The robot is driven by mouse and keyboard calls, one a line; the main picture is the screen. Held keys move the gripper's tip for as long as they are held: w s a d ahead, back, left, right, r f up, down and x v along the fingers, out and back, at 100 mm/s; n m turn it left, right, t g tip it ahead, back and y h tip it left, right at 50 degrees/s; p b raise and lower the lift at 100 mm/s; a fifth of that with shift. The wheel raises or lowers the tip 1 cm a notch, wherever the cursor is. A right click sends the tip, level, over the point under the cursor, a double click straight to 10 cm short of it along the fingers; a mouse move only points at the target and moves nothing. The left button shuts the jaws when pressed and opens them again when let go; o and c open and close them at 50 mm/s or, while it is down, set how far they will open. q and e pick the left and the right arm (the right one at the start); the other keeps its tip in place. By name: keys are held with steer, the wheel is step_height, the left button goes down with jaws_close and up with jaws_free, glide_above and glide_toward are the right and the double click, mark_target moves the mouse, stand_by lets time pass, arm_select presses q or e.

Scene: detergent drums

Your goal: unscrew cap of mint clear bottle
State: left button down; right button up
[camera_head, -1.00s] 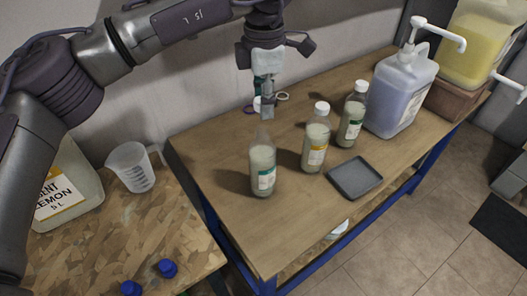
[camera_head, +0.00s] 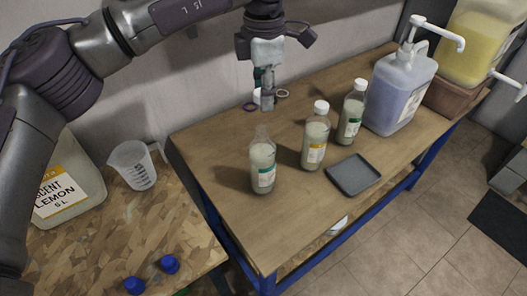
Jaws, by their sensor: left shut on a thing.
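A clear bottle with pale green liquid and a teal and white label (camera_head: 263,166) stands upright at the left of the wooden bench. Its neck is bare, with no cap on it. The label text is too small to read. My left gripper (camera_head: 266,99) is above and slightly behind this bottle's neck, apart from it. It is shut on a small white cap (camera_head: 257,96), partly hidden by the fingers. My right gripper is not in view.
Two white-capped bottles, one with an orange label (camera_head: 316,137) and one with a green label (camera_head: 351,113), stand to the right. A grey tray (camera_head: 354,175) lies in front. A purple pump jug (camera_head: 399,92) stands farther right. Coloured rings (camera_head: 283,94) lie behind the gripper.

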arm_select(q)
steer(key=shift+r+p, duration=1.8)
steer(key=shift+r, duration=0.8)
steer(key=s+a+f+m, duration=0.6)
steer(key=a+m, duration=0.3)
steer(key=m, duration=0.1)
steer(key=s+a+f+m, duration=0.6)
steer(key=a+f+m, duration=0.1)
steer(key=a+m, duration=0.3)
steer(key=shift+f+m, duration=0.25)
steer(key=shift+m, duration=0.25)
steer(key=shift+w, duration=0.1)
